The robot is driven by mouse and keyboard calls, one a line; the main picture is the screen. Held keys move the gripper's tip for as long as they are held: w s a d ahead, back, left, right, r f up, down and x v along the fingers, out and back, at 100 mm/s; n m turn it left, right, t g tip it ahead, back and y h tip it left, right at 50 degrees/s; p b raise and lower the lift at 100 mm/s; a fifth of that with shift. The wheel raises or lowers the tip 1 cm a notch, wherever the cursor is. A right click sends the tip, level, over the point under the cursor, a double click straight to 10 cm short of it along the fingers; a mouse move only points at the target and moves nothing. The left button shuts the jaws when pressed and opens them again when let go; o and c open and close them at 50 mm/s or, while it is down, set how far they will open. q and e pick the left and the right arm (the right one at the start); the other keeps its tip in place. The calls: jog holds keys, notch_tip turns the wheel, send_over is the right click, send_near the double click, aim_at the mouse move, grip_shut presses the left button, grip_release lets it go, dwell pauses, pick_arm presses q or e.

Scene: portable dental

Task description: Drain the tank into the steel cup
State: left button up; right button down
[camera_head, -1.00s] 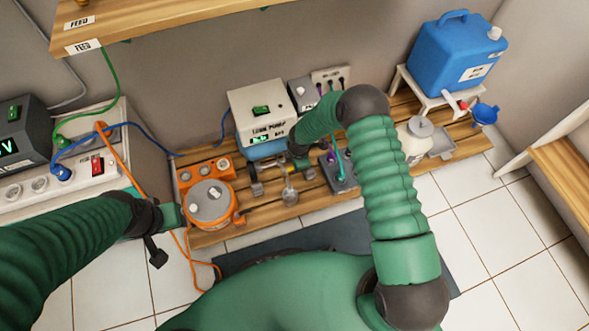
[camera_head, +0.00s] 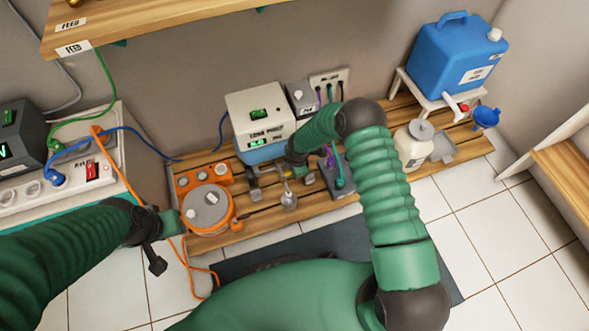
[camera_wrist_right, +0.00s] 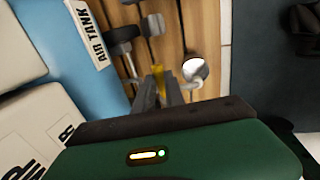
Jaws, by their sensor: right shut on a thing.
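The blue air tank (camera_wrist_right: 82,58) lies under the white pump box (camera_head: 260,116); its label reads AIR TANK in the right wrist view. The small steel cup (camera_head: 289,200) stands on the slatted wooden rack in front of the tank; it also shows in the right wrist view (camera_wrist_right: 195,71). My right gripper (camera_wrist_right: 168,88) is shut on a small yellow valve handle (camera_wrist_right: 158,72) beside the cup. Its fingers hide most of the handle. My left gripper (camera_head: 162,235) is beside the orange round device (camera_head: 208,207), apart from it; its finger opening is unclear.
A power strip (camera_head: 95,180) with blue, green and orange cables is at the left. A wooden shelf (camera_head: 160,22) overhangs the top left.

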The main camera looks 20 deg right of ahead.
jog(key=shift+s+m, duration=0.1)
jog(key=shift+m, duration=0.2)
jog(key=shift+s+a+m+g+h+p, duration=0.3)
jog(key=shift+s+a+m, duration=0.4)
jog(key=shift+m, duration=2.15)
jog(key=shift+s+a+m+g+h+p, duration=0.2)
jog(key=shift+s+a+m+g+h, duration=0.45)
jog(key=shift+m, duration=2.25)
jog(key=shift+s+a+m+g+h+p, duration=0.2)
jog(key=shift+s+a+m, duration=0.45)
jog(key=shift+m, duration=2.2)
jog(key=shift+w+a, duration=0.2)
jog(key=shift+a, duration=0.1)
jog(key=c, duration=1.4)
grip_release()
